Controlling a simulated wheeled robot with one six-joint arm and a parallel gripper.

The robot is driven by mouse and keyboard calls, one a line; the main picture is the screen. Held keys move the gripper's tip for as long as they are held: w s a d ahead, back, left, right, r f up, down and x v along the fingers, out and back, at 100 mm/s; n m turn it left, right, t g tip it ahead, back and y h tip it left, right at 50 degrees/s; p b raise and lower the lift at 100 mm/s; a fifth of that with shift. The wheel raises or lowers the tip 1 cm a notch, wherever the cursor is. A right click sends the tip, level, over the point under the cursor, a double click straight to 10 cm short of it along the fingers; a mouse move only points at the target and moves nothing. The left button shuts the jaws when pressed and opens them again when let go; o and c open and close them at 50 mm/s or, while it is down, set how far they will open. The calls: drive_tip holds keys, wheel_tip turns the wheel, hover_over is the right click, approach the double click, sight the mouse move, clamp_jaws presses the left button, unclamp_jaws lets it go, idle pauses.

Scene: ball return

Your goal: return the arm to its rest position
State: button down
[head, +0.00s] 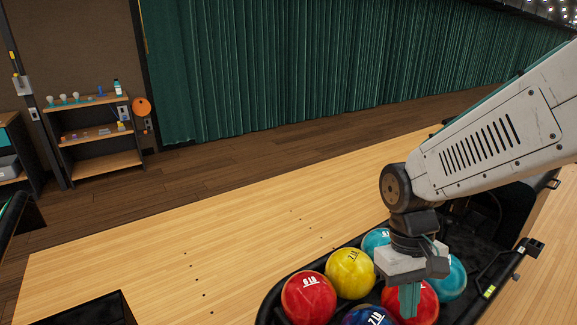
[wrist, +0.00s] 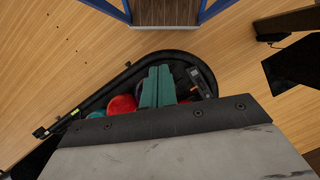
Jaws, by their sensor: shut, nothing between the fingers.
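My arm comes in from the right in the head view and bends down at the elbow joint. My gripper (head: 408,302) points down over the balls, with its teal fingers together and nothing between them. In the wrist view my gripper (wrist: 158,72) shows its two teal fingers side by side, above the ball return. The fingers overlap a red ball (head: 421,300) in the head view; I cannot tell whether they touch it.
The black ball return (head: 268,303) holds several balls, among them a red ball (head: 309,298), a yellow ball (head: 350,273) and a teal ball (head: 453,279). The wooden lane floor (head: 190,240) is clear.

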drive_tip(key=s+d+r+m+t, duration=0.1)
drive_tip(key=s+d+r+t, duration=0.1)
drive_tip(key=r, duration=0.4)
drive_tip(key=s+d+r+m+t, duration=0.1)
drive_tip(key=s+d+r+t, duration=0.2)
drive_tip(key=s+r, duration=0.3)
drive_tip(key=shift+d+m+y, duration=0.3)
drive_tip(key=shift+d+y, duration=0.1)
drive_tip(key=shift+d, duration=0.1)
drive_tip(key=shift+s+d, duration=0.1)
